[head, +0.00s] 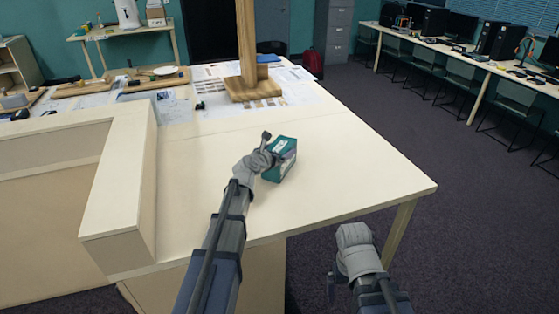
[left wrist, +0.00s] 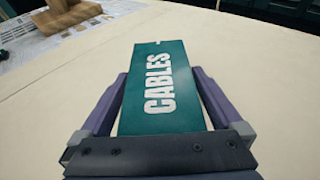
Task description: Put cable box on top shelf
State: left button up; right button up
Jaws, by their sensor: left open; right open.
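The cable box (head: 285,153) is a teal box on the cream table, near its right part. In the left wrist view the box (left wrist: 160,85) shows its teal face with the white word CABLES. My left gripper (head: 270,152) is at the box in the head view. In the left wrist view its two fingers (left wrist: 162,100) stand open on either side of the box, with a narrow gap visible at the sides. My right gripper (head: 335,287) is low, off the table's front edge, and looks empty. No shelf that is clearly the top shelf can be made out.
A wooden post on a block base (head: 254,90) stands behind the box on the table (head: 375,178). A raised cream ledge (head: 125,185) is at the left. Papers (head: 172,108) lie at the back. A shelf unit (head: 18,62) stands far left. The table's right side is clear.

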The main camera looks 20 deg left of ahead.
pick_arm(q)
jog(key=shift+s, duration=0.1)
grip_shut()
jog(key=shift+r, duration=0.1)
dwell(0.6)
jog(key=shift+r, duration=0.1)
notch_tip(320, 180, up, 10)
jog(key=p, duration=1)
